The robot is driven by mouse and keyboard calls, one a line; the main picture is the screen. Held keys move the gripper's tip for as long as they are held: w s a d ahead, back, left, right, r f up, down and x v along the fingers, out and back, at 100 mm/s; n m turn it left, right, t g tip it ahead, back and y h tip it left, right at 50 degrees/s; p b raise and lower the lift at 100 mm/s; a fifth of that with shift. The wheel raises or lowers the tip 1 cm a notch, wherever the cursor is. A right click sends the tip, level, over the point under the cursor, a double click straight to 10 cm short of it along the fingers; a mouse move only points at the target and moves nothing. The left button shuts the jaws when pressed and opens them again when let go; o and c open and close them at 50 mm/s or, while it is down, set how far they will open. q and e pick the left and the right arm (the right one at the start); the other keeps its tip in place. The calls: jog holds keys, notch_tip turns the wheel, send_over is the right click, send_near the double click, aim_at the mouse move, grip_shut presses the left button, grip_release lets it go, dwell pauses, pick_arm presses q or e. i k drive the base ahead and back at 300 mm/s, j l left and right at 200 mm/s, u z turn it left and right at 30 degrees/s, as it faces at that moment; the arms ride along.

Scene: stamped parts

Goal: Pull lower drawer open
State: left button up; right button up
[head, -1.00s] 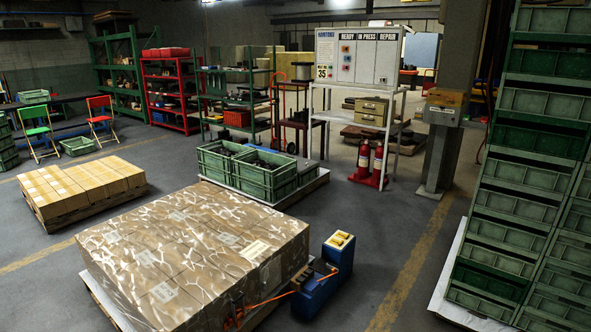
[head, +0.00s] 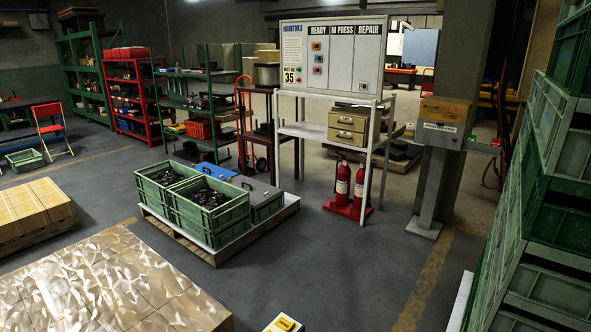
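A small beige cabinet with two stacked drawers (head: 353,129) stands on the white rack below the READY / IN PRESS / REPAIR board. Its lower drawer (head: 346,137) appears shut beneath the upper drawer (head: 346,122). Both drawer fronts have a small dark handle. The cabinet is still some distance ahead, across the floor. Neither of my grippers shows in the head view.
Two red fire extinguishers (head: 351,188) stand on a red base below the rack. A pallet (head: 218,247) with green crates lies left of it, a grey pillar (head: 436,160) right. Stacked green crates (head: 545,200) fill the right edge. Open floor (head: 330,270) lies between.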

aim_at(352, 134)
jog(key=i+l, duration=0.3)
jog(key=i, duration=0.2)
jog(key=i+l, duration=0.25)
jog(key=i, duration=0.25)
jog(key=i+l, duration=0.3)
jog(key=i, duration=0.2)
jog(key=i+l, duration=0.25)
jog(key=i, duration=0.25)
jog(key=i+l, duration=0.3)
jog(key=i, duration=0.25)
